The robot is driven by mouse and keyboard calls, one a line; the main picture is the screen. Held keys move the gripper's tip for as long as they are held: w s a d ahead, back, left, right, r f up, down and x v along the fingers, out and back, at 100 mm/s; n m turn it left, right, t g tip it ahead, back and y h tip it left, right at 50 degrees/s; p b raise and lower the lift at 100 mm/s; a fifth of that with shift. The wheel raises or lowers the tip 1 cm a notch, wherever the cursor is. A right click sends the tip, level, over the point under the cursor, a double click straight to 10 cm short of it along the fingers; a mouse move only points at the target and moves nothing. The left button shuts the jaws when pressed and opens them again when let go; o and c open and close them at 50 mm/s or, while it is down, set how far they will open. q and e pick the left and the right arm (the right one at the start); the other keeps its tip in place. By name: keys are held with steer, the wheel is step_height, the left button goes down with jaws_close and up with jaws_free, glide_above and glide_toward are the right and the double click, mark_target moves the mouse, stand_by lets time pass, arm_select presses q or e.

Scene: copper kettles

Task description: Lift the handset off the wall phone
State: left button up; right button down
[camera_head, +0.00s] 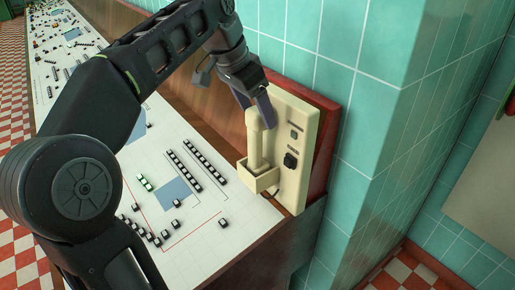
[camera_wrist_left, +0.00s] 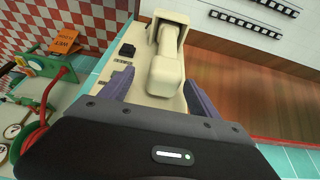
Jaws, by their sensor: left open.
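The cream wall phone (camera_head: 298,133) is fixed upright against the wall at the end of the control desk. Its cream handset (camera_head: 255,143) stands in a box-like cradle (camera_head: 262,178) on the left side of the phone. My left gripper (camera_head: 262,108) is open at the top end of the handset. In the left wrist view the phone (camera_wrist_left: 148,99) and handset (camera_wrist_left: 166,70) show ahead, with the handset's near end between the two spread fingers (camera_wrist_left: 158,95). I cannot tell whether the fingers touch it. My right gripper is not in view.
A long white control desk (camera_head: 205,232) with black buttons runs along the left under my left arm. Teal tiled wall (camera_head: 385,90) stands behind and right of the phone. In the left wrist view, an orange sign (camera_wrist_left: 64,40) and red and green pipework lie at left.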

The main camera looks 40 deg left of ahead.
arm_select(q)
steer(key=p, duration=0.1)
glide_above(259, 146)
steer(key=w+a, duration=0.1)
steer(key=w, duration=0.2)
steer(key=shift+s+f, duration=0.15)
steer(key=shift+f, duration=1.05)
steer(key=shift+s+f, duration=0.1)
steer(key=shift+f, duration=1.05)
jaws_close()
